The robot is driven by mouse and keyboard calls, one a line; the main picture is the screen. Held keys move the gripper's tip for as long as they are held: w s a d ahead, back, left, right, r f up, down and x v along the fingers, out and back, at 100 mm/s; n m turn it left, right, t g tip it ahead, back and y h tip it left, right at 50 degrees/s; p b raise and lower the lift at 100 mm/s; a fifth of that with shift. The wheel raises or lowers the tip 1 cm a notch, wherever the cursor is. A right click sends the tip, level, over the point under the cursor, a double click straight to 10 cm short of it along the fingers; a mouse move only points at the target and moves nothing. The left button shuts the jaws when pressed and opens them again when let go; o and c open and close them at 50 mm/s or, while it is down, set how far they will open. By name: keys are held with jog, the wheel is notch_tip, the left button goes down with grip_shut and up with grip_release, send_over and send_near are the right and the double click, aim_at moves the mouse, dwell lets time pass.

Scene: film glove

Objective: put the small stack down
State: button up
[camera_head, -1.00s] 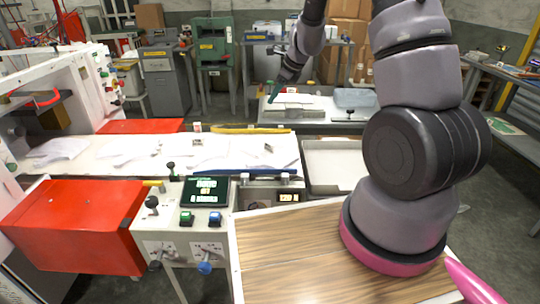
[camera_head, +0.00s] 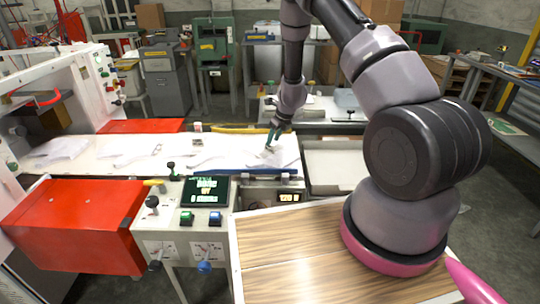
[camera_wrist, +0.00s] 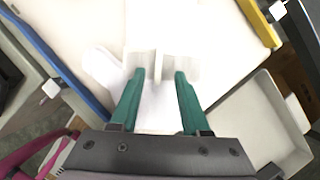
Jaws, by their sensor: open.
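My gripper (camera_head: 270,138) points down over the right end of the white conveyor bed (camera_head: 225,143). In the wrist view its two green fingers (camera_wrist: 159,74) are apart. A thin upright white tab (camera_wrist: 158,66) stands between the fingertips, and I see a gap on each side of it. In the head view a small whitish piece (camera_head: 267,152) shows just below the fingertips. A flat white glove-like shape (camera_wrist: 103,70) lies below on the bed. White on white makes the layers of any stack hard to tell apart.
A blue bar (camera_head: 243,171) runs along the bed's near edge and a yellow bar (camera_head: 240,130) along its far edge. A grey tray (camera_head: 335,166) stands to the right. A control panel (camera_head: 205,190) and wooden top (camera_head: 290,240) are nearer. More white sheets (camera_head: 60,148) lie at left.

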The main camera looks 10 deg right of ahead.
aim_at(263, 149)
jog(key=x, duration=0.4)
jog(key=shift+a, duration=0.2)
grip_shut()
jog(key=shift+w, duration=0.1)
dwell(1.1)
